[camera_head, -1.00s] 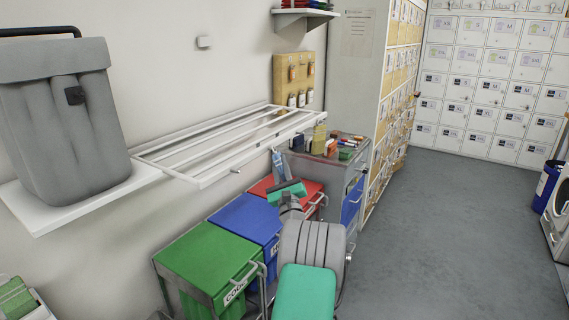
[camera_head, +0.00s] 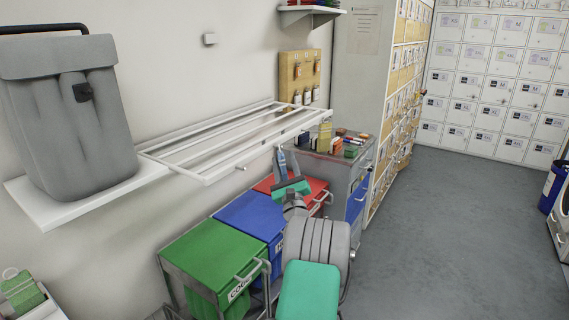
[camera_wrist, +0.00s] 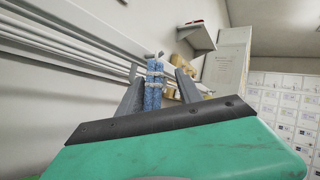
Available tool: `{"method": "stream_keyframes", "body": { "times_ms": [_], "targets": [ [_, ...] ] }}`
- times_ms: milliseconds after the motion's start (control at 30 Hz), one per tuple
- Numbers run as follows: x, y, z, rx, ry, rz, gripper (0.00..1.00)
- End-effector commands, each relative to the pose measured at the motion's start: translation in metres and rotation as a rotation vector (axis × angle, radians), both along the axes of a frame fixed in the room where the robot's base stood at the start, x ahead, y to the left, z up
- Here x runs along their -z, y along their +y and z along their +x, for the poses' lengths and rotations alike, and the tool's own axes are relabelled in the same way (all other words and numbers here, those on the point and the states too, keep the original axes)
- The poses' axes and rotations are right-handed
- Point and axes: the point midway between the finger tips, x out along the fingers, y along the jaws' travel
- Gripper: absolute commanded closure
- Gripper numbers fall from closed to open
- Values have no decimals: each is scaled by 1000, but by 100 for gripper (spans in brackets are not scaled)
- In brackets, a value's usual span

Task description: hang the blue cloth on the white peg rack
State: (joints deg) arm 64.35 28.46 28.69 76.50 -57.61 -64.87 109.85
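The blue cloth (camera_wrist: 153,96) shows in the wrist view as a narrow upright strip between my fingers, with pale bits across its upper part. My gripper (camera_wrist: 160,86) has its fingers apart around it; background shows between the cloth and the right finger. In the head view, my gripper (camera_head: 289,166) is just below the front right part of the white rack (camera_head: 206,180), with a small blue patch of the cloth at it. The rack is on the left wall. A pale peg-like end shows at the cloth's top; whether the cloth hangs from it I cannot tell.
Green (camera_head: 205,255), blue (camera_head: 248,217) and red (camera_head: 303,187) lidded bins stand under the rack. A grey cabinet (camera_head: 340,172) with small items stands behind my gripper. Open floor (camera_head: 440,230) lies right.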

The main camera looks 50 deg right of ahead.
Motion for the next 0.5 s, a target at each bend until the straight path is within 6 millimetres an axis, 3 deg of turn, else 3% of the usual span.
{"method": "stream_keyframes", "body": {
  "times_ms": [267, 500],
  "targets": [
    [3, 1, -2, 1, 2, 1, 57],
    [29, 23, -30, 2, 1, 2, 57]
  ]
}}
